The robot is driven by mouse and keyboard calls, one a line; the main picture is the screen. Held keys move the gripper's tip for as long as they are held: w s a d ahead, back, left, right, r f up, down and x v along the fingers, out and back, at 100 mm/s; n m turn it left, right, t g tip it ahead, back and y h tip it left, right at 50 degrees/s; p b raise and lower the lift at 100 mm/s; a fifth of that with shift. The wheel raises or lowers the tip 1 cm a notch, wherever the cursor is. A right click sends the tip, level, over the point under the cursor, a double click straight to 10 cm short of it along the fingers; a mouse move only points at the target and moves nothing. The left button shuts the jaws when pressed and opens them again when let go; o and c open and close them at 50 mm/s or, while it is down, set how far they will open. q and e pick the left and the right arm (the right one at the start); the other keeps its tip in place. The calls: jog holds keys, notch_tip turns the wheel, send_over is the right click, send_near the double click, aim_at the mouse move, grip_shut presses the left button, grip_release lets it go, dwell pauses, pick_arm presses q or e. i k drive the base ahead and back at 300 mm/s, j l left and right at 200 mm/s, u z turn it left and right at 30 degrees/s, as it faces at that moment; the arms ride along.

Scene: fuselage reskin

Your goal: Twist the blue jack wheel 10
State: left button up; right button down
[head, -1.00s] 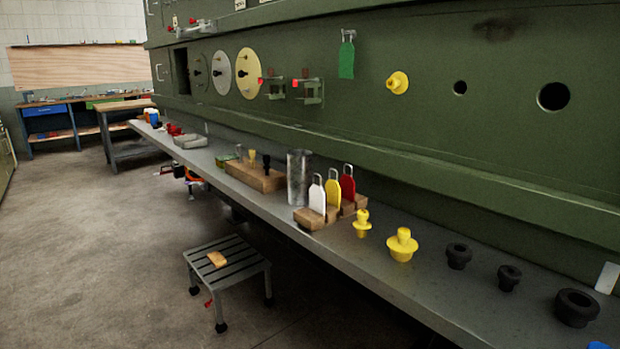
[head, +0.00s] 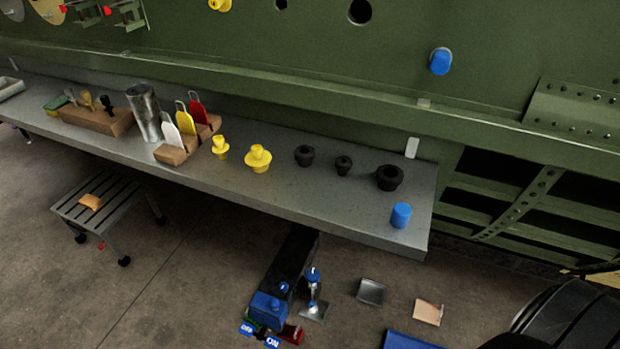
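A small jack-like stand (head: 315,295) with a silver body and flat base is on the floor below the bench, at the lower middle of the head view. A small blue part (head: 313,274) sits at its top and may be the blue jack wheel; it is too small to tell its shape, and I cannot read any number 10. Neither of my grippers shows in the head view.
Close left of the stand are a long black box (head: 290,255) and a blue unit (head: 268,308) with ON and OFF labels. A metal tray (head: 371,292) lies to the right. The grey bench (head: 310,205) overhangs behind. A step stool (head: 100,200) stands left.

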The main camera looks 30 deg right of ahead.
aim_at(312, 275)
jog(key=z, duration=0.9)
